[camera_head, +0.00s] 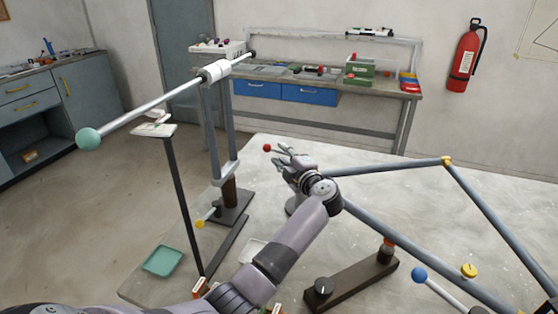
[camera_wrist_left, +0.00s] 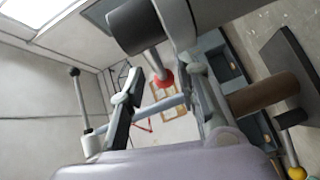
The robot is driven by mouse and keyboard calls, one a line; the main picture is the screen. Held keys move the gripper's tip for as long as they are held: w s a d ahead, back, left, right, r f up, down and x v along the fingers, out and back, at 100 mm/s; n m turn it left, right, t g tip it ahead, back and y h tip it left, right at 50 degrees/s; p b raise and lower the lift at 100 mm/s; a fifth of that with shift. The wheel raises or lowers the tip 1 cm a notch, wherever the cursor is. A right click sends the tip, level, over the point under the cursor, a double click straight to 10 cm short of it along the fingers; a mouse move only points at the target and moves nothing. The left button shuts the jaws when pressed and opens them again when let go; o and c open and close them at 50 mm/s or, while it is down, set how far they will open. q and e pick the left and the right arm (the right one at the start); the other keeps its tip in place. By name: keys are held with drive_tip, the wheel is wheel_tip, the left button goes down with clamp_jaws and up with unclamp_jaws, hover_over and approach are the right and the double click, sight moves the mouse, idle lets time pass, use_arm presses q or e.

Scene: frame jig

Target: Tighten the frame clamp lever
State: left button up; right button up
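In the left wrist view the red knob (camera_wrist_left: 163,80) appears between the two fingers of my left gripper (camera_wrist_left: 166,72), with a gap on each side. The fingers are apart and hold nothing. A short grey rod runs from the knob up to a dark grey cylinder (camera_wrist_left: 135,25). My gripper and wrist hide the clamp body in the head view. My right gripper is not in view.
Other ball-ended levers stand around: green (camera_head: 88,139), yellow (camera_head: 200,224) and blue (camera_head: 419,274). A grey post stand (camera_head: 229,205) is left of my gripper. A dark bar fixture (camera_head: 352,280) lies right of my forearm. A green tray (camera_head: 162,261) is at the left.

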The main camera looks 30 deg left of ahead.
sight(280, 152)
use_arm(q)
drive_tip(key=shift+b+x, duration=0.5)
drive_tip(key=shift+x, duration=0.65)
drive_tip(key=shift+w+a+f, duration=0.1)
drive_tip(key=shift+w+a, duration=0.05)
drive_tip(key=shift+a, duration=0.05)
clamp_jaws()
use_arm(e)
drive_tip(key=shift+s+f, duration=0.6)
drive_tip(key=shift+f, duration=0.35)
use_arm(q)
drive_tip(key=shift+a+r, duration=0.1)
drive_tip(key=shift+r, duration=0.15)
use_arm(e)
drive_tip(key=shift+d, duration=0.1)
